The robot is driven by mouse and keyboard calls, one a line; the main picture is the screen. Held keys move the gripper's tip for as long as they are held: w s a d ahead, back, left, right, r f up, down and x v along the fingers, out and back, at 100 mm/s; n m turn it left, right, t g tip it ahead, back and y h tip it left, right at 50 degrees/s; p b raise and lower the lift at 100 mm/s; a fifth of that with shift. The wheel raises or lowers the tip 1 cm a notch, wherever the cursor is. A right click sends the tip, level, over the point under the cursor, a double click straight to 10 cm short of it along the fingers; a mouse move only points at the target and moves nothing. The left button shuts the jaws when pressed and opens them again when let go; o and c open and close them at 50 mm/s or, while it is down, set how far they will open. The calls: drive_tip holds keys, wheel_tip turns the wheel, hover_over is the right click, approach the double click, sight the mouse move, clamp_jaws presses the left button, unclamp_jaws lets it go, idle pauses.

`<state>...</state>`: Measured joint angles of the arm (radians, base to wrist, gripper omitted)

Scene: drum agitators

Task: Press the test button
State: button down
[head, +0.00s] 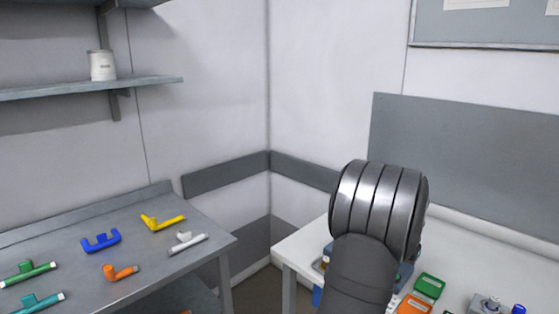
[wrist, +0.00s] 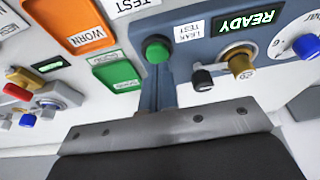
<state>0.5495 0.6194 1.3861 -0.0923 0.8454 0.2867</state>
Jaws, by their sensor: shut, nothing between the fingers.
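The green round button (wrist: 157,50) sits on a blue-grey panel in the wrist view, beside a label (wrist: 190,29) reading LEAK TEST. A display (wrist: 247,34) to its right reads READY in green. My gripper (wrist: 166,104) is shut and empty, showing at the bottom of the wrist view. In the head view my arm hides the gripper and most of the panel.
An orange WORN tray (wrist: 68,24) and a green tray (wrist: 116,73) lie left of the button. A brass fitting (wrist: 239,62), a black knob (wrist: 202,80) and a blue knob (wrist: 306,46) are on the right. Several coloured agitators, one yellow (head: 162,222), lie on the left bench (head: 75,262).

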drive_tip(key=shift+f, duration=0.7)
drive_tip(key=shift+r, duration=3.5)
drive_tip(key=shift+f, duration=0.1)
drive_tip(key=shift+f, duration=3.25)
